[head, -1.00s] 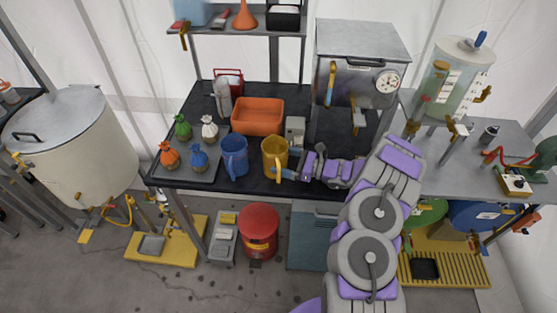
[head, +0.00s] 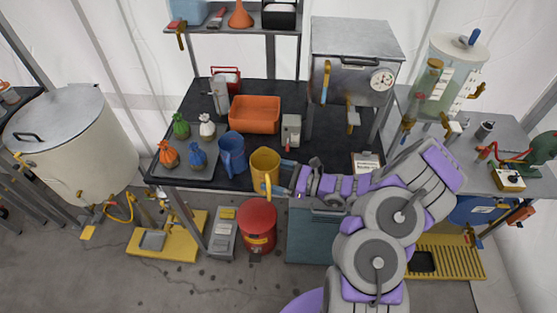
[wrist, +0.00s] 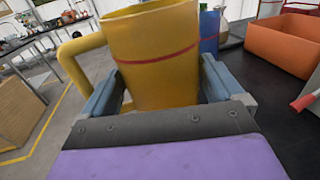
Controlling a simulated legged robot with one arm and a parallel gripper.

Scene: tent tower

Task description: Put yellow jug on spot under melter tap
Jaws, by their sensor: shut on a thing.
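The yellow jug (head: 264,168) is upright at the black table's front edge, its handle toward the front. It also shows large in the wrist view (wrist: 160,60), with a red line around it. My gripper (head: 285,180) comes from the right and is shut on the jug, one finger on each side. I cannot tell how far its base is above the table. The melter (head: 352,70) is a steel box with a round dial, at the back right. Its tap (head: 353,115) hangs at the front over the dark tabletop. No marked spot is clear beneath it.
A blue jug (head: 231,153) stands just left of the yellow jug. An orange tray (head: 254,115), a small grey device (head: 291,130) and a clipboard (head: 366,161) are on the black table (head: 320,150). Several coloured sacks sit at the left. Bare tabletop lies between device and clipboard.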

